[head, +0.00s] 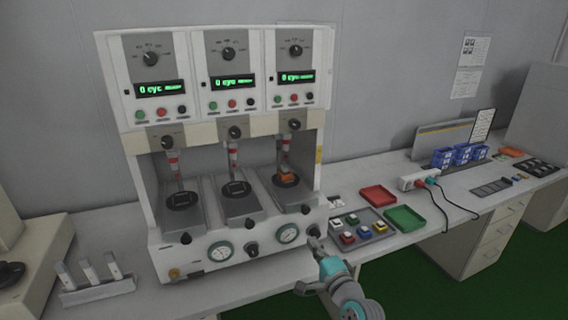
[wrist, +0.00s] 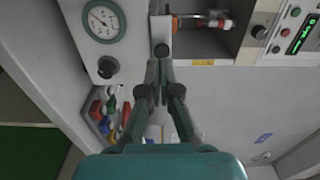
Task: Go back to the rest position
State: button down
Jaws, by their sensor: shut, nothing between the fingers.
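My gripper (head: 315,243) is in front of the lower right corner of the grey test machine (head: 138,232), close to a dark front knob (head: 313,229). In the wrist view my gripper (wrist: 160,62) has its fingers together with nothing between them. My teal and grey arm reaches in from the bottom of the head view.
An orange part (head: 286,174) sits in the machine's right bay. Right of my gripper are a grey tray (head: 345,217) with several coloured switches, a red tray (head: 378,195) and a green tray (head: 404,218). A power strip (head: 412,182) with cables lies beyond.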

jog(key=s+d+f+n+h, duration=0.1)
jog(key=s+d+f+n, duration=0.1)
jog(key=s+f, duration=0.5)
jog(key=s+d+f+n+g+h, duration=0.15)
jog(key=s+f, duration=0.25)
jog(key=s, duration=0.8)
jog(key=s+d+f+n+h, duration=0.2)
jog(key=s+f, duration=0.3)
jog(key=s, duration=0.4)
jog(key=s+r+n, duration=0.4)
jog(key=s, duration=1)
jog(key=s+d+r+n+h, duration=0.1)
jog(key=s+r+n, duration=0.3)
jog(key=s, duration=1)
jog(key=shift+s+r+n+g, duration=0.2)
jog(key=shift+n+g, duration=0.25)
jog(key=shift+d, duration=0.1)
